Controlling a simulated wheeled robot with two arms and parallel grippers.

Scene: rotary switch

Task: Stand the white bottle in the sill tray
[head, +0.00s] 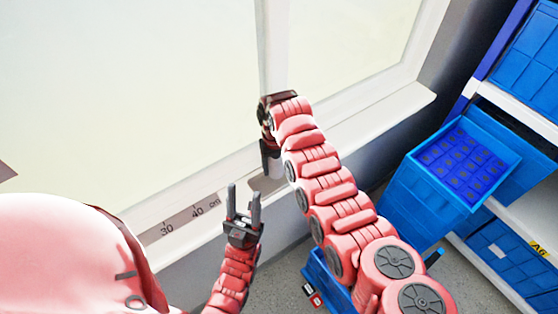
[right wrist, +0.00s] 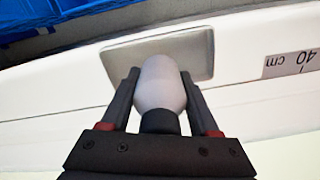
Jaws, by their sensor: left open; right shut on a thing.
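The white bottle (right wrist: 160,85) is between the two fingers of my right gripper (right wrist: 160,92), with a dark band or cap at its near end. In the head view my right gripper (head: 270,155) is over the window sill, mostly covered by my arm, and the bottle (head: 276,168) shows only in part. The sill tray (right wrist: 120,54) is a shallow grey rectangle beyond the bottle in the right wrist view. In the head view the tray (head: 263,186) shows just below the right gripper. I cannot tell whether the bottle touches it. My left gripper (head: 244,190) is open and empty, in front of the sill.
A ruler strip (head: 190,217) with 30 and 40 cm marks runs along the sill left of the tray. The window frame (head: 272,50) rises behind my right gripper. Blue bins (head: 430,190) on a shelf stand at the right. Another blue bin (head: 322,280) is on the floor.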

